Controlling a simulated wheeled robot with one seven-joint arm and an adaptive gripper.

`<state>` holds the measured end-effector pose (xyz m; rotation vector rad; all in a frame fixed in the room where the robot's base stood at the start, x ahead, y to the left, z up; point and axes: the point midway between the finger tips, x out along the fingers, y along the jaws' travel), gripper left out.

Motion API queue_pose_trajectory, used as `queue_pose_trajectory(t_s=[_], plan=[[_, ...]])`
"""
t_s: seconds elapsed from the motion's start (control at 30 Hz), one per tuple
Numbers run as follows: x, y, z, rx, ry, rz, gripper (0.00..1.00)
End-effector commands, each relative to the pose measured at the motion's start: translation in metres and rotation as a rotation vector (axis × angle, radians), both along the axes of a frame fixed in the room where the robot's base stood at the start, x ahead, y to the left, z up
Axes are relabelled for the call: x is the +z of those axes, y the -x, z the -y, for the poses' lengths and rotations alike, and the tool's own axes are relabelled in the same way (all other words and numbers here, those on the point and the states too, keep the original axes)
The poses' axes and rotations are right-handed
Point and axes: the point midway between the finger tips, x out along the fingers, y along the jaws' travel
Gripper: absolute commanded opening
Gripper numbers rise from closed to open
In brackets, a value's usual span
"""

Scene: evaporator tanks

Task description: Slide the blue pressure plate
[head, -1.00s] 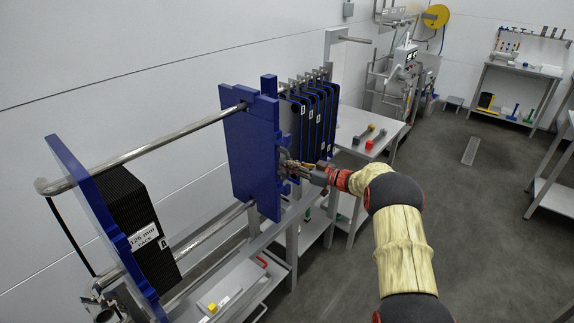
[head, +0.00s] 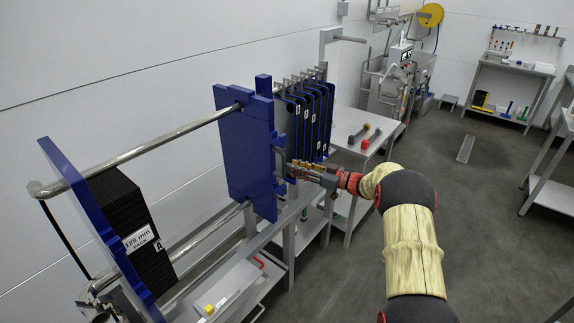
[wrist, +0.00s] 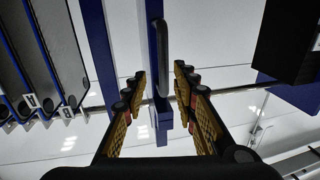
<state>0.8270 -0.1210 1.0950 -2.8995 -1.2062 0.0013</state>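The blue pressure plate (head: 243,150) hangs upright on the steel rails in the head view, close beside the stack of dark plates (head: 306,115). A handle (head: 279,160) stands on its near edge. My gripper (head: 291,168) is just to the right of this handle, its fingers pointing at it. In the wrist view my gripper (wrist: 160,90) is open, with a clear gap between its fingertips. The blue plate's edge (wrist: 158,85) and the dark handle (wrist: 156,48) show in line with that gap. I cannot tell whether the fingertips touch the handle.
A blue end plate (head: 95,220) and a black pack (head: 130,220) labelled 125 mm stand at the left. The upper rail (head: 150,153) between them and the pressure plate is clear. A grey table (head: 355,145) with tools stands behind my gripper.

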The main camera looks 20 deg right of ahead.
Motion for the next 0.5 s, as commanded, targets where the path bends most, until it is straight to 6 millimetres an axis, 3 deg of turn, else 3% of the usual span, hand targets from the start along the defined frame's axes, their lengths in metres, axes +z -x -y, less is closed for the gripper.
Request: queue_pose_trajectory(t_s=[0.23, 0.5], plan=[[0.0, 0.033, 0.035, -0.003, -0.001, -0.001, 0.28], [0.0, 0.048, 0.049, -0.001, -0.001, -0.001, 0.28]])
